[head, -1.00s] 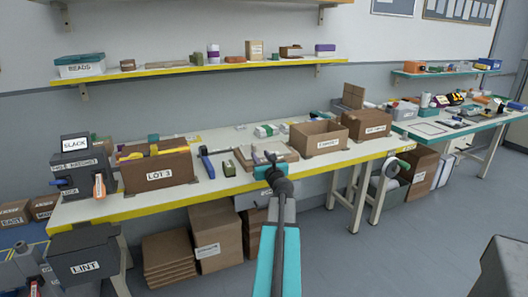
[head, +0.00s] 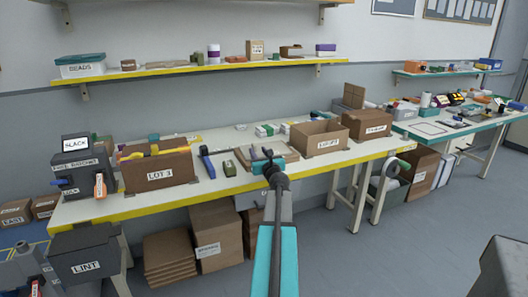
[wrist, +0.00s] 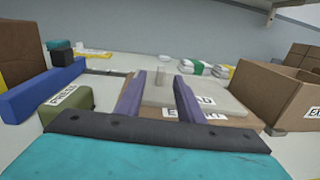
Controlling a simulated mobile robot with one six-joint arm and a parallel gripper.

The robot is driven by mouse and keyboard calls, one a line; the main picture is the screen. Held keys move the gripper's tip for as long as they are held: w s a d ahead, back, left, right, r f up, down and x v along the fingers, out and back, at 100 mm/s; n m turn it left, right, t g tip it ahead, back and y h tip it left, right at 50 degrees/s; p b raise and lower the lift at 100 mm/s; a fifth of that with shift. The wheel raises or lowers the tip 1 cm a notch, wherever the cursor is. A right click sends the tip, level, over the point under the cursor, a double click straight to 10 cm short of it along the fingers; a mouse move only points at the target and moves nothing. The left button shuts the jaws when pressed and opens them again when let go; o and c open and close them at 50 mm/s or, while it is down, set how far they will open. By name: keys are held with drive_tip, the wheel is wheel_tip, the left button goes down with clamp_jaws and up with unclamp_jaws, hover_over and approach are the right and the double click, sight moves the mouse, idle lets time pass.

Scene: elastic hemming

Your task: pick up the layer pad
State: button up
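A flat grey slab (wrist: 215,92), which looks like the layer pad, lies on a brown board or low box (wrist: 225,115) on the workbench. A label on the slab is partly hidden, and so is one on the brown edge. A small upright grey piece (wrist: 160,77) shows between my fingers. My gripper (wrist: 160,88) is open, its two purple fingers apart and nothing clearly held between them. The fingers overlap the slab's left part in the wrist view; contact cannot be told. In the head view my gripper (head: 264,158) covers part of the brown board (head: 289,153).
An open brown box (head: 318,139) stands close on the right. A green labelled block (wrist: 66,107) and a blue bar (wrist: 40,92) lie on the left. The LOT 3 box (head: 158,172) is further left. White and green packs (wrist: 193,67) lie behind.

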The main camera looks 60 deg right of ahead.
sight(255, 146)
drive_tip(key=shift+x, duration=2.35)
drive_tip(key=shift+s, duration=0.1)
clamp_jaws()
